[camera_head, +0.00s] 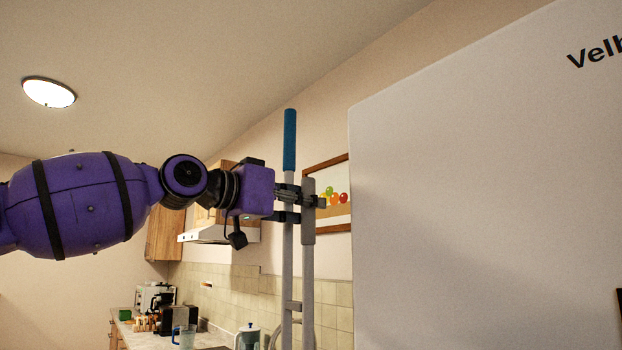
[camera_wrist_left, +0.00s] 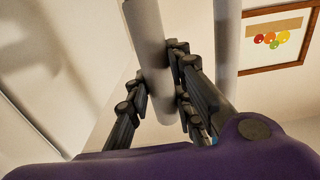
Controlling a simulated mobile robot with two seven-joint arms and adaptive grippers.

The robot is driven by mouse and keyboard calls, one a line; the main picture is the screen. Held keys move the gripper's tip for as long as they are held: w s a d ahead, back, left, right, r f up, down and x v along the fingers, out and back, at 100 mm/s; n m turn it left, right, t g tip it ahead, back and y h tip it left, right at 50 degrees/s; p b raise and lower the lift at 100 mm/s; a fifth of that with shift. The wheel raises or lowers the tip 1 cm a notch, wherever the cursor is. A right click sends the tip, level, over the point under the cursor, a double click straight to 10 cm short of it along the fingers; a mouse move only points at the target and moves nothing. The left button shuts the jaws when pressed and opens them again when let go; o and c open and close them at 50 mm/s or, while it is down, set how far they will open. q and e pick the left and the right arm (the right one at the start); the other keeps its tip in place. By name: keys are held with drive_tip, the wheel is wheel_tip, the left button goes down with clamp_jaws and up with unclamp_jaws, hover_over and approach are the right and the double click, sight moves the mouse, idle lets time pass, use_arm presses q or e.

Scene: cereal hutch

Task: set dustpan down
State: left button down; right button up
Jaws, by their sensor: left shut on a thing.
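My left gripper (camera_head: 318,203) is shut on the grey upright handle (camera_head: 308,232) of the dustpan, near its top end. In the left wrist view the grey handle (camera_wrist_left: 150,50) passes between the dark fingers (camera_wrist_left: 160,95), and its blunt end shows there. A second, thinner grey pole with a blue grip (camera_head: 289,140) stands upright close beside the handle. The pan and the lower ends are out of view below. My right gripper is not in view.
A large white panel (camera_head: 480,200) with black lettering fills the right side, close to the handle.

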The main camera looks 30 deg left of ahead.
sight(305, 232)
use_arm(q)
drive_tip(key=shift+w+a+f, duration=0.6)
drive_tip(key=shift+w+f, duration=0.05)
drive_tip(key=shift+f, duration=0.1)
drive_tip(key=shift+a+f+p, duration=0.1)
drive_tip(key=shift+f+p, duration=0.4)
drive_tip(key=shift+f, duration=1.2)
drive_tip(key=c, duration=1.8)
unclamp_jaws()
drive_tip(key=shift+w+f, duration=0.1)
drive_tip(key=shift+f, duration=0.15)
drive_tip(key=shift+o, duration=1.3)
drive_tip(key=shift+r, duration=0.1)
